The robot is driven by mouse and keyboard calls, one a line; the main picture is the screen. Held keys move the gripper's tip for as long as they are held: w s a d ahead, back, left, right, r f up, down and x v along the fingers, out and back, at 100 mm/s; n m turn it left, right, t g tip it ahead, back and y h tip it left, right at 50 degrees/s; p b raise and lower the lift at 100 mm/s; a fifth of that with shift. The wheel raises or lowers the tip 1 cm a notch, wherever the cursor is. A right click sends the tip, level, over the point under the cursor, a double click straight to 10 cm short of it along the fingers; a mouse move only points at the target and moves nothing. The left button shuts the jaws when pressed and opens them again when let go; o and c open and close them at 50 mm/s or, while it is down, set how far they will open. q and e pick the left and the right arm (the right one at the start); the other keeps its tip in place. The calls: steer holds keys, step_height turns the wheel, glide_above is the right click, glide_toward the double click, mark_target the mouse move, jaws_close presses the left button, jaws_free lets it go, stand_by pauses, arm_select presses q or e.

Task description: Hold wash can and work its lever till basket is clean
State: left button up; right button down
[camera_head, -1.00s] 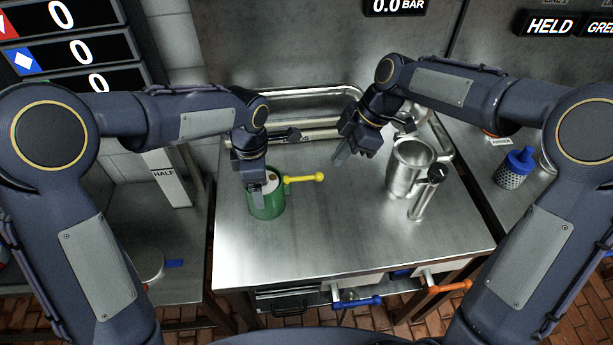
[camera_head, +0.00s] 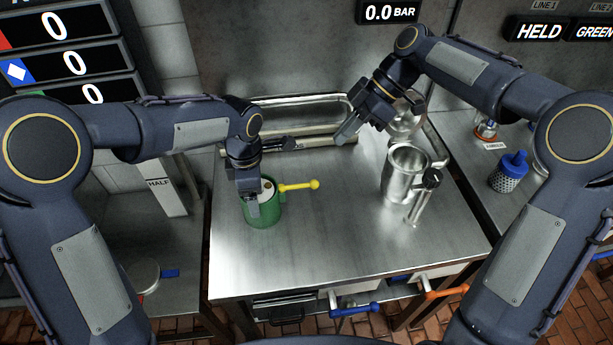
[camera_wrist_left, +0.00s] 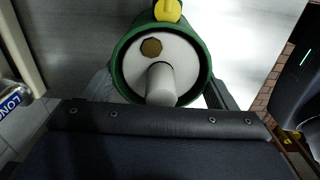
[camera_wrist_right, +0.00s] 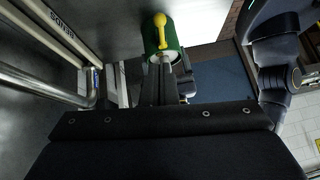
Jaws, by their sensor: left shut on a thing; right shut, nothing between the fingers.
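The green wash can (camera_head: 264,216) stands upright on the left of the steel table, with a yellow ball-ended lever (camera_head: 300,187) sticking out to the right. My left gripper (camera_head: 256,208) is shut on the can at its top. The left wrist view shows the can's green rim (camera_wrist_left: 125,75) around a white inner face with a post and a brown spot (camera_wrist_left: 151,48). My right gripper (camera_head: 346,136) is shut and empty, above the table, up and right of the lever and apart from it. I cannot make out a basket inside the can.
A rail (camera_head: 300,103) runs along the back. A blue-topped mesh container (camera_head: 509,172) stands on the right counter. The table's front middle is clear.

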steer(key=shift+w+a+r+g+y, duration=0.1)
steer(key=shift+w+r+g+y, duration=0.3)
steer(key=shift+w+r+y, duration=0.25)
steer(key=shift+s+f, duration=0.15)
steer(key=shift+f, duration=0.1)
glide_above(298, 186)
steer(key=w+d, duration=0.2)
steer(key=d, duration=0.1)
step_height(298, 186, down, 7)
steer(key=shift+s+f, duration=0.15)
steer(key=shift+f, duration=0.8)
steer(key=shift+s+f, duration=0.15)
steer(key=shift+f, duration=0.8)
